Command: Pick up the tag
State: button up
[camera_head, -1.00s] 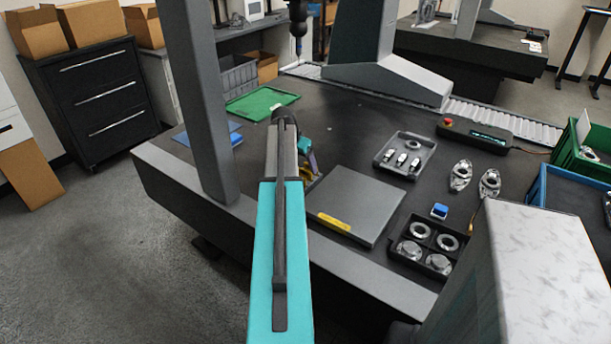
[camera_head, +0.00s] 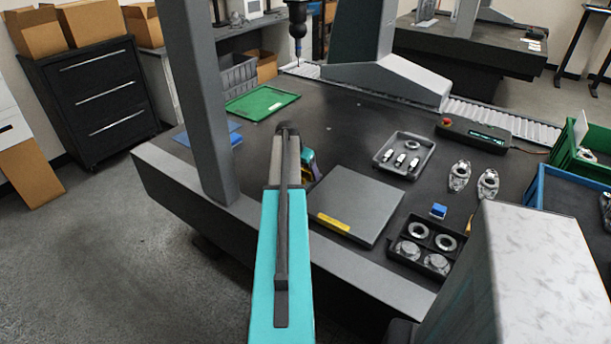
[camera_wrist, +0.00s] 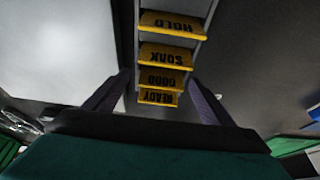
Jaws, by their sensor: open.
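Several yellow tags with black lettering sit in a grey rack in the wrist view, one behind another. They read HOLD (camera_wrist: 173,25), SOAK (camera_wrist: 166,57), GOOD (camera_wrist: 161,80) and READY (camera_wrist: 158,97), upside down. My gripper (camera_wrist: 159,79) is open, with one dark finger on each side of the lower tags. Nothing is clearly held, and I cannot tell whether the fingers touch a tag. In the head view, my arm hides most of the rack; a little yellow shows beside the gripper.
A grey plate (camera_head: 362,190) with a yellow label lies right of my arm. A green tray (camera_head: 262,103) lies behind. A grey column (camera_head: 208,110) stands left.

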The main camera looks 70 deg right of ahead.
dwell(0.3)
jog(key=c, duration=1.1)
jog(key=shift+r, duration=0.15)
jog(key=shift+c, duration=0.2)
notch_tip(320, 180, up, 10)
jog(key=b, duration=0.1)
jog(key=shift+b, duration=0.35)
jog(key=shift+r+p, duration=1.3)
jog(key=shift+r, duration=0.85)
